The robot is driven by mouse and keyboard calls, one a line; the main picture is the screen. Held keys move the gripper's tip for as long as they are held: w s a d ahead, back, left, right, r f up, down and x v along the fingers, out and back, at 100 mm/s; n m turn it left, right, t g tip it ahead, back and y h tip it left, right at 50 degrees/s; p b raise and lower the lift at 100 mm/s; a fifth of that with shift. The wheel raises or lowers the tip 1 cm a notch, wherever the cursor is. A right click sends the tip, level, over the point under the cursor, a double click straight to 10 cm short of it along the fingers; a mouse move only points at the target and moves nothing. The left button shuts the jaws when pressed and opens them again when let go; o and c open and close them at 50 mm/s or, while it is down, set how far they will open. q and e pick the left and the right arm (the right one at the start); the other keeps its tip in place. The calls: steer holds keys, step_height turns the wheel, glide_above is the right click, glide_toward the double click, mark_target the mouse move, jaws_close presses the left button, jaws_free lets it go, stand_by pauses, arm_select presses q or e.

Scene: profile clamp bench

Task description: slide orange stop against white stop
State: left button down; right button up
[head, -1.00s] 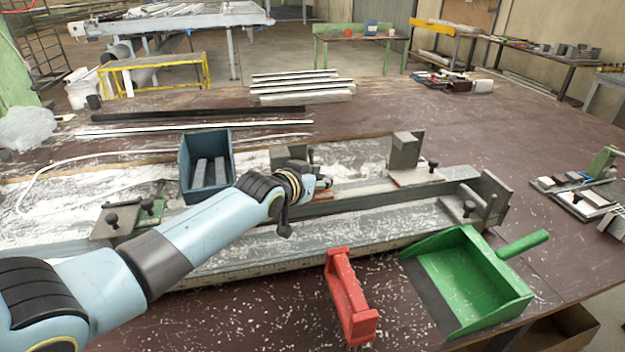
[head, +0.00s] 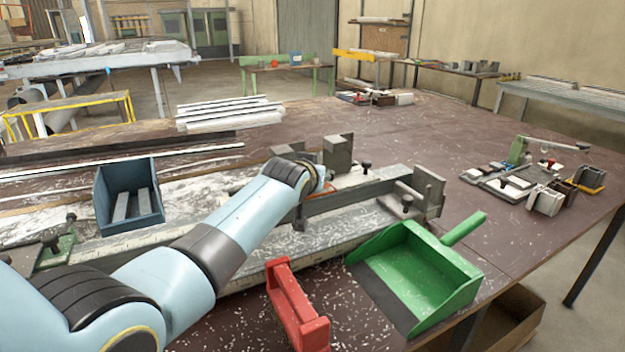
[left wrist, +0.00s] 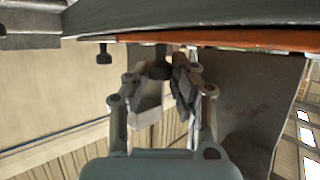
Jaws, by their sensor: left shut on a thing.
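My left gripper (left wrist: 160,85) is shut on a dark knob at the orange stop's base. Its orange base strip (left wrist: 240,38) and grey upright plate (left wrist: 262,85) show in the left wrist view, which is upside down. In the head view my wrist hides most of this stop and the fingertips. A second stop's grey block (head: 338,153) stands just right of it, with a dark knob (head: 365,165). I see no clear white on it, and any gap between the bases is hidden. My right gripper is out of view.
The rail ends at a grey end clamp (head: 428,188). A blue bin (head: 128,213) with bars stands left of my arm. Small fixtures (head: 530,180) sit at the right; the table between is clear.

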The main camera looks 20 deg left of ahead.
arm_select(q)
steer(key=c, duration=1.5)
jaws_free()
steer(key=shift+o, duration=0.4)
steer(key=shift+d, duration=0.1)
steer(key=a+v, duration=0.1)
steer(key=v, duration=1.1)
steer(key=shift+d, duration=0.45)
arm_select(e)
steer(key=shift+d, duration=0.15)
